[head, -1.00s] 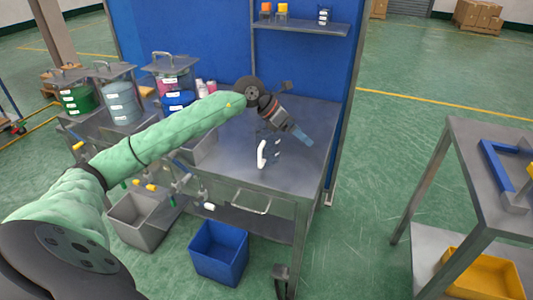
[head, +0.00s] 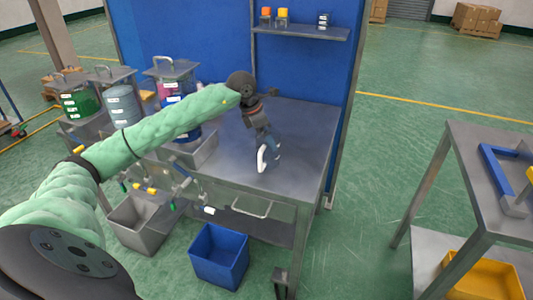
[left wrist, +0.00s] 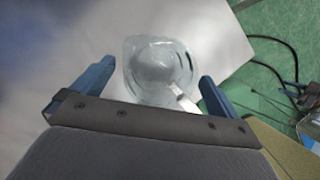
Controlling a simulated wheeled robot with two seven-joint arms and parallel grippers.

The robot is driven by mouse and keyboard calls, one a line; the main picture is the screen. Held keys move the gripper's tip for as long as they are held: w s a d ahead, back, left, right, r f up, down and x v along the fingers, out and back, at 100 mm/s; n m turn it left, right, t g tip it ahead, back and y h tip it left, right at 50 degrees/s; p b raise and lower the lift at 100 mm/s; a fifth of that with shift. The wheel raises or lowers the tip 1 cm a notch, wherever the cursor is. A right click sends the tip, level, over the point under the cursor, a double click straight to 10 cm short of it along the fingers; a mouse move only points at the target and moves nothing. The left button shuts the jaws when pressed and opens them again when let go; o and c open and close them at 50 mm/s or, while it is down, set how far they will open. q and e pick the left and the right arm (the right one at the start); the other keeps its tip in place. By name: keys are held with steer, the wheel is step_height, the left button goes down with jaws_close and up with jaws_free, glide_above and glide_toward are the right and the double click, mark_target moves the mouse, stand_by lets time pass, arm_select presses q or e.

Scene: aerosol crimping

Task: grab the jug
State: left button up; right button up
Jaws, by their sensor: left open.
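The jug (left wrist: 152,62) is clear with a white handle, and it stands on the grey metal table (head: 300,180). In the head view its white handle (head: 262,158) shows, while much of its body is hidden by my left gripper (head: 268,142). In the left wrist view I look down into the jug's round opening. The blue fingers of my left gripper (left wrist: 155,85) are open, one on each side of the jug, with the handle pointing towards the gripper's lower right. I cannot tell whether either finger touches it. My right gripper is out of view.
A blue panel (head: 300,75) and a shelf (head: 305,32) with small containers stand behind the table. Lidded tanks (head: 122,105) are at the left. A blue bin (head: 218,255) is on the floor in front. The table's right part is clear.

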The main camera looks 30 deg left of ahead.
arm_select(q)
steer(key=p+x, duration=0.1)
steer(key=x, duration=0.2)
steer(key=shift+f, duration=0.4)
steer(key=c, duration=1.1)
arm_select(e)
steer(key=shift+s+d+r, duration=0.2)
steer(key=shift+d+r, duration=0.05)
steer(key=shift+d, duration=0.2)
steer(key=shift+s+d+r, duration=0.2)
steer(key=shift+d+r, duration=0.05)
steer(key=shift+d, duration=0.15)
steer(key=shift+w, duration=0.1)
